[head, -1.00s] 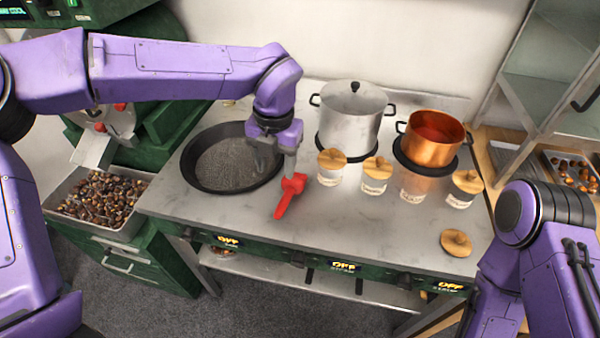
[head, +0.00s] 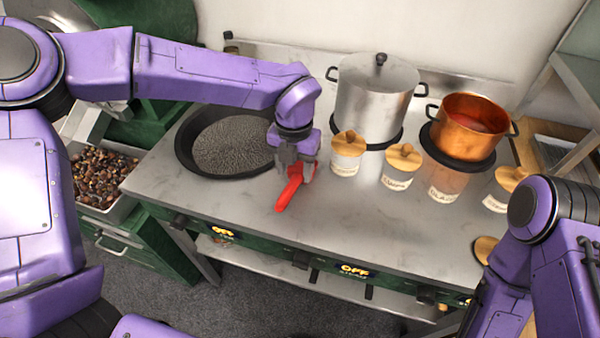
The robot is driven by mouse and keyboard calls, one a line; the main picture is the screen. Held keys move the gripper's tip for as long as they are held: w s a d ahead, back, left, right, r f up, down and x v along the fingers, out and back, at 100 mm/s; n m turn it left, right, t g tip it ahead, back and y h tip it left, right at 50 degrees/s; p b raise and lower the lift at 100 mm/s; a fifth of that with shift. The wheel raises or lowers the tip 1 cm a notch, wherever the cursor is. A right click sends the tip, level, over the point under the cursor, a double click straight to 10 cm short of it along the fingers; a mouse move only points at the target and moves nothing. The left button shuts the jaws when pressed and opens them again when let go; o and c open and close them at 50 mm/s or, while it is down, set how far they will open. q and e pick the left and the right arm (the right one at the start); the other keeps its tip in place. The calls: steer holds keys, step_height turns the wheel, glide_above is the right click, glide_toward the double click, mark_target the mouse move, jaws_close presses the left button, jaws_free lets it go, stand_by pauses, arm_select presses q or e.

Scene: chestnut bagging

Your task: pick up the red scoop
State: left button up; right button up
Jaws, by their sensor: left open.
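The red scoop (head: 288,192) lies on the grey steel worktop, to the right of the black pan. Its handle points down toward the worktop's front edge. My left gripper (head: 296,172) is open and right at the scoop's upper end, with its fingers pointing down beside it. Part of the scoop's upper end is hidden by the fingers, and I cannot tell whether they touch it. My right arm shows at the lower right, but its gripper is out of view.
A black pan (head: 184,160) of dark grains is left of the scoop. Lidded jars (head: 345,166), a steel pot (head: 372,105) and a copper pot (head: 468,138) stand to the right. A chestnut bin (head: 137,188) is at the left. The worktop front (head: 370,225) is clear.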

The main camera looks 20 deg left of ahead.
mark_target(293, 181)
arm_select(q)
steer(key=f, duration=0.4)
steer(key=shift+s+a+f+p, duration=0.1)
steer(key=shift+s+a+p, duration=0.05)
steer(key=shift+s+p, duration=0.2)
steer(key=shift+f, duration=0.2)
jaws_close()
steer(key=shift+r, duration=0.15)
steer(key=shift+w+r, duration=0.1)
steer(key=shift+r, duration=0.2)
steer(key=s+d+r+b, duration=0.4)
steer(key=s+d+r, duration=0.4)
steer(key=s+r, duration=0.3)
steer(key=shift+s+d+r+b, duration=0.2)
steer(key=shift+r+b, duration=0.1)
steer(key=shift+r, duration=0.3)
